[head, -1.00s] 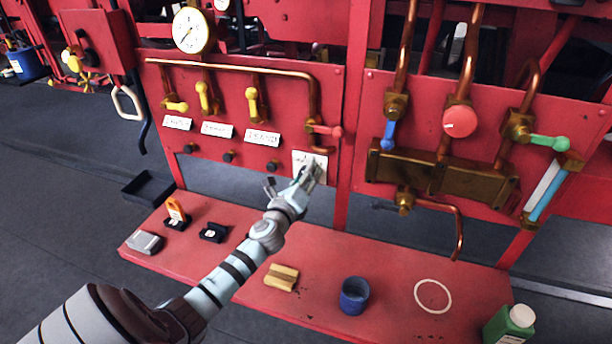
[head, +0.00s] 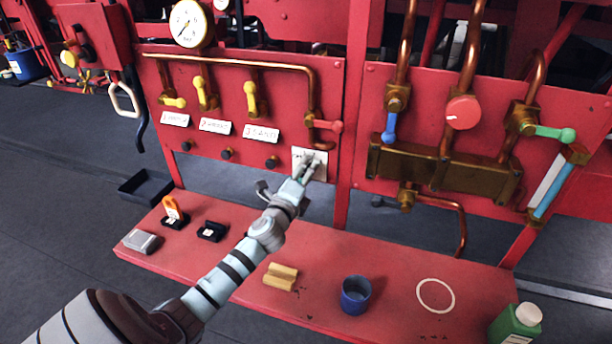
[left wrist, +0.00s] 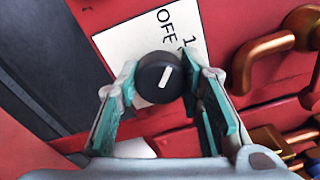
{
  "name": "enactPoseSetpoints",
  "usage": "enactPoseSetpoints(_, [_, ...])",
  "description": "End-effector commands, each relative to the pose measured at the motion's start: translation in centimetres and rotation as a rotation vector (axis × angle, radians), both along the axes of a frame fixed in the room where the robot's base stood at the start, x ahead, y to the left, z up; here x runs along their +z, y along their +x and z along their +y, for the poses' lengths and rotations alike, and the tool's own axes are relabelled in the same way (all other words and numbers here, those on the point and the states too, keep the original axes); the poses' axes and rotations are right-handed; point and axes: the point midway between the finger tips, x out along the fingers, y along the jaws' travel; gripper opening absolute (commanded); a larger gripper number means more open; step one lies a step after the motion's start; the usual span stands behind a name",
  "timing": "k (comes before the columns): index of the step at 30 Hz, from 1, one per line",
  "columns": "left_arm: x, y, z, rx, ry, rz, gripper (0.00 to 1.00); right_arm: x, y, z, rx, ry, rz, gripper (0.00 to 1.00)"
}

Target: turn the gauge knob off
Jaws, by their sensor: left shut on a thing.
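The gauge knob (left wrist: 153,88) is a small round black knob with a white pointer line, in the left wrist view. It sits on a white label plate (left wrist: 126,46) reading OFF and 1. The line points toward the lettered side; I cannot tell exactly which mark it meets. My left gripper (left wrist: 160,84) has one teal finger on each side of the knob and is shut on it. In the head view my left gripper (head: 311,164) reaches the white plate (head: 299,154) on the red panel, and its fingers hide the knob. My right gripper is not in view.
A white-faced gauge (head: 190,23) is at upper left. Yellow levers (head: 251,98) and a red lever (head: 330,127) are on the copper pipes nearby. A red shelf (head: 335,257) below carries a blue cup (head: 355,295) and a tan block (head: 281,277).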

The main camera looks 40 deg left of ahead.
Motion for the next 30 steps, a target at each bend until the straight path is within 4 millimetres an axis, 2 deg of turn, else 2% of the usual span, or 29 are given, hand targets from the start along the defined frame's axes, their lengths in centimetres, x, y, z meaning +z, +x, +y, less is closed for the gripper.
enactPoseSetpoints(10, [-0.05,0.01,-0.01,0.000,-0.159,-0.055,0.06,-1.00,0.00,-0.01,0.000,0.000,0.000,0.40])
enactPoseSetpoints(26, [0.04,0.01,-0.03,0.000,-0.193,-0.067,0.06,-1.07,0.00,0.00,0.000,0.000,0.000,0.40])
enactPoseSetpoints(27, [0.04,0.01,-0.03,0.000,-0.193,-0.067,0.35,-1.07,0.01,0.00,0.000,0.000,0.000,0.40])
enactPoseSetpoints(30, [0.04,0.01,-0.03,0.000,-0.192,-0.067,0.51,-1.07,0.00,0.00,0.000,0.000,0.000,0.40])
